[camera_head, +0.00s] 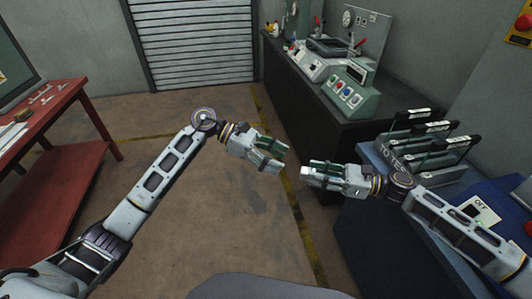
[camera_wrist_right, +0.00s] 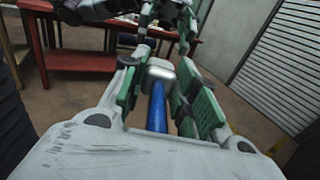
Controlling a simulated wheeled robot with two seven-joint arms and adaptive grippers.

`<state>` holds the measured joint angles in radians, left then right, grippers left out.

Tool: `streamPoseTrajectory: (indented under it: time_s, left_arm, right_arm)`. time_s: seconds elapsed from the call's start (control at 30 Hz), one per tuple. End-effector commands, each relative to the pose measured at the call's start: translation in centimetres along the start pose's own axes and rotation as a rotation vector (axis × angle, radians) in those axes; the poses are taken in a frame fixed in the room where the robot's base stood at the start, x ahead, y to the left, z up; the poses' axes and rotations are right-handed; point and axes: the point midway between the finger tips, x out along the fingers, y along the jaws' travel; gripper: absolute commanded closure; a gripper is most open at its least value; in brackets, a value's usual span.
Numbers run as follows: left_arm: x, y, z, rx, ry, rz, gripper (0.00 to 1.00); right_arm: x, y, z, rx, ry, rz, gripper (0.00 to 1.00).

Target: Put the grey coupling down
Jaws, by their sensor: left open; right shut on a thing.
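My right gripper (camera_head: 318,174) is shut on the grey coupling (camera_head: 304,171) and holds it in the air over the floor, left of the blue machine. In the right wrist view, the coupling (camera_wrist_right: 160,72) is a light grey rounded block with a blue shaft (camera_wrist_right: 157,108) running back between the green-padded fingers. The fingers hide part of it. My left gripper (camera_head: 279,158) is open and empty. It points at the coupling from the left, with a small gap in the head view. Part of the left arm (camera_wrist_right: 165,15) shows beyond the coupling in the wrist view.
A blue machine (camera_head: 375,237) with a rack of upright black-topped parts (camera_head: 428,143) and an OFF panel (camera_head: 480,210) stands at right. A dark workbench (camera_head: 300,92) carries machines. A red table (camera_head: 60,108) with small tools is at left. The floor between is clear.

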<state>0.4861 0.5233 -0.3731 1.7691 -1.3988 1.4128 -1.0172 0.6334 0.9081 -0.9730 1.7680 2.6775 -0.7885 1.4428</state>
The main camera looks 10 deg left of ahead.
Motion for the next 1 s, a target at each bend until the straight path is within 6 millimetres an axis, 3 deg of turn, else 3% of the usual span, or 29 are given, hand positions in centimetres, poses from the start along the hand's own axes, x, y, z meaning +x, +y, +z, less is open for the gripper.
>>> streamPoseTrajectory:
  time_s: [0.5, 1.0]
  left_arm:
    - [5.9, -0.1, 0.0, -0.001, -0.001, -0.002, 0.45]
    - [6.8, 0.0, 0.0, -0.001, 0.001, 0.0, 0.45]
  right_arm:
    - [0.0, 0.0, 0.1, 0.0, -0.001, 0.0, 1.0]
    - [0.0, 0.0, 0.1, 0.0, -0.001, 0.0, 1.0]
